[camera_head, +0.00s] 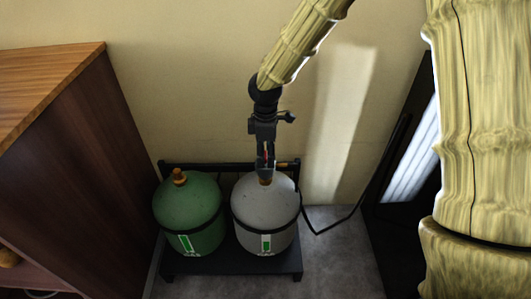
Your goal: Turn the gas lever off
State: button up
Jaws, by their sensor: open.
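A grey gas cylinder (265,215) and a green gas cylinder (188,215) stand upright side by side on a low black stand. The green one has an orange-brown valve top (179,177). My gripper (265,178) reaches down from above to the top of the grey cylinder. It is open and right at the small orange-brown valve piece (265,182) there. The gripper hides most of that valve, so I cannot tell the lever's position or whether the fingers touch it.
The black stand (230,267) has a rail behind the cylinders, close to the wall (190,90). A tall wooden cabinet (90,170) stands at the left. A black hose (335,225) runs right toward a dark frame. Grey floor (335,265) is clear at the right.

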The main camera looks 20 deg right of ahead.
jog(key=c, duration=1)
jog(key=shift+r, duration=0.1)
